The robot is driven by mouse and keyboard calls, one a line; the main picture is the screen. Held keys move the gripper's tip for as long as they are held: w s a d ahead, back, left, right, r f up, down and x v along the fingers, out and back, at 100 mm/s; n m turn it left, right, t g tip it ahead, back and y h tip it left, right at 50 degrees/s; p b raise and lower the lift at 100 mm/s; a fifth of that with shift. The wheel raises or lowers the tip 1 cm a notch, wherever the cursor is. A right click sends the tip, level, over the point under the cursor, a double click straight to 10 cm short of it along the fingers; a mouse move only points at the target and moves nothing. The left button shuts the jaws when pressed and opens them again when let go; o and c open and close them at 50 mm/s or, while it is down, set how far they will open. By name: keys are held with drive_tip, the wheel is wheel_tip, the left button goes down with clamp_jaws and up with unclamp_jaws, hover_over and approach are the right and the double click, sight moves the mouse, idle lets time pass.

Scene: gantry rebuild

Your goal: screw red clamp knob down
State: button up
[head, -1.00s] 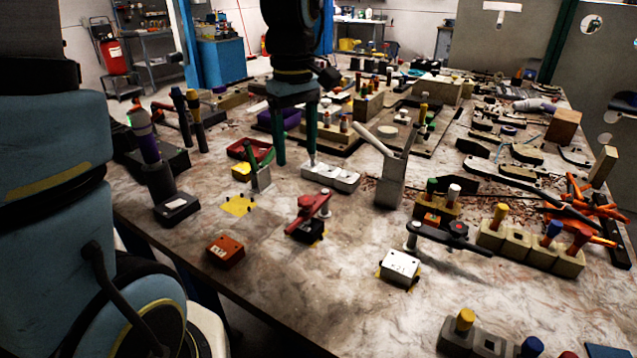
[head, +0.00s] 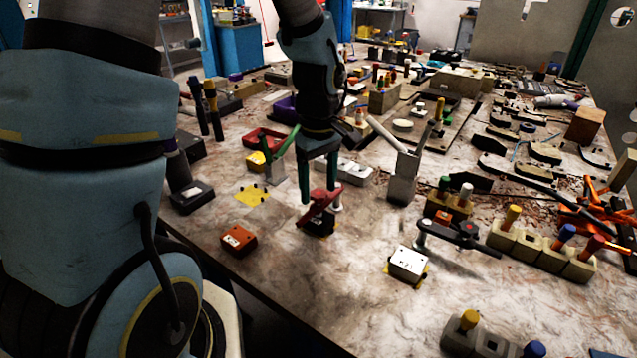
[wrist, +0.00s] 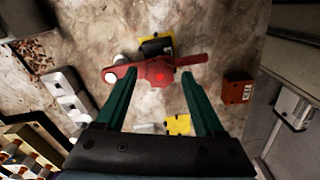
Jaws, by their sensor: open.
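The red clamp (head: 320,207) sits near the middle of the table over a black block (head: 317,227), beside a pale post (head: 338,206). In the wrist view the red clamp (wrist: 180,67) lies crosswise between and beyond my fingertips, with a brighter red round knob (wrist: 160,76) near its middle and the white post top at its left end. My gripper (head: 320,196) points down over the clamp, its green fingers apart on either side of the knob. In the wrist view my gripper (wrist: 158,80) is open and nothing shows pinched. Exact fingertip height above the clamp is unclear.
An orange-red block (head: 238,239) stands at the front left, near the table edge. A yellow patch (head: 252,196) lies to the left. A black clamp (head: 455,233) and a white block (head: 409,261) stand to the right. A grey block with a lever (head: 402,180) stands behind right.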

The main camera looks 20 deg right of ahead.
sight(318, 193)
drive_tip(key=shift+c, duration=0.3)
clamp_jaws()
drive_tip(key=shift+m, duration=2.2)
drive_tip(key=shift+o, duration=0.3)
unclamp_jaws()
wheel_tip(318, 193, up, 11)
drive_tip(key=b, duration=0.1)
drive_tip(key=shift+b, duration=0.3)
drive_tip(key=shift+a+f, duration=0.1)
